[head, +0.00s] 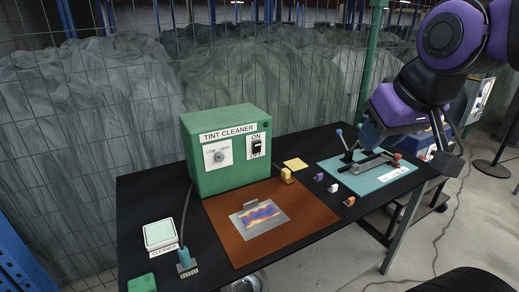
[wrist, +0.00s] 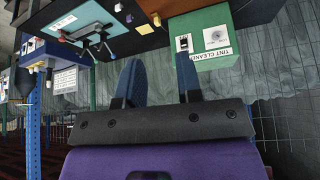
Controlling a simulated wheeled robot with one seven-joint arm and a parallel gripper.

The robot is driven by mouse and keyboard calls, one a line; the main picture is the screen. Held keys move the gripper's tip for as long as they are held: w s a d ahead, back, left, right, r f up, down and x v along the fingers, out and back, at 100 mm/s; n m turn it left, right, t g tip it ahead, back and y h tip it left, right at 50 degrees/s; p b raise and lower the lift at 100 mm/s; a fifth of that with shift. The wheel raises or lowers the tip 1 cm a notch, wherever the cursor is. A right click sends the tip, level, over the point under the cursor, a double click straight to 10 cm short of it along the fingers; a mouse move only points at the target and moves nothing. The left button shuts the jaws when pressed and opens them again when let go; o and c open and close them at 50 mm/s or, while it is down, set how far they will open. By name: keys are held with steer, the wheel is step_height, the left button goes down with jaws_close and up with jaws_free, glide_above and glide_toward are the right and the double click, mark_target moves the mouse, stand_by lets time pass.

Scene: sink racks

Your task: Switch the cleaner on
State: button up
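The tint cleaner (head: 224,176) is a green box on the back of the black table. Its front has a dial (head: 219,157) on a white plate and a black rocker switch (head: 257,148) between ON and OFF marks. I cannot tell which way the rocker is set. In the wrist view the cleaner (wrist: 222,53) is upside down at upper right, its switch (wrist: 183,42) just above the right finger's tip. My gripper (wrist: 157,61) is open and empty, apart from the cleaner. In the head view my arm hangs over the table's right side.
A teal board (head: 384,179) with a levered metal fixture lies under my arm. Small blocks (head: 333,188) sit between it and a brown mat (head: 292,224) bearing a grey-framed colourful panel (head: 259,218). A wire fence (head: 130,90) stands behind.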

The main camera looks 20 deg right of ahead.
steer(key=shift+t, duration=0.4)
steer(key=w, duration=0.5)
steer(key=shift+d+f, duration=0.1)
steer(key=shift+f, duration=0.2)
jaws_close()
steer(key=w+f+n+t, duration=0.1)
steer(key=w+f+t, duration=0.3)
steer(key=w, duration=0.8)
steer(key=w+f+n+t, duration=0.15)
steer(key=w+f, duration=0.35)
steer(key=w, duration=0.7)
steer(key=w+a+f+t+y, duration=0.1)
steer(key=w+f+t+y, duration=0.1)
steer(key=f, duration=0.8)
steer(key=w+a+f+t+y, duration=0.2)
steer(key=w+f+t, duration=0.2)
steer(key=f, duration=0.5)
steer(key=shift+f+t, duration=0.4)
steer(key=shift+t, duration=0.15)
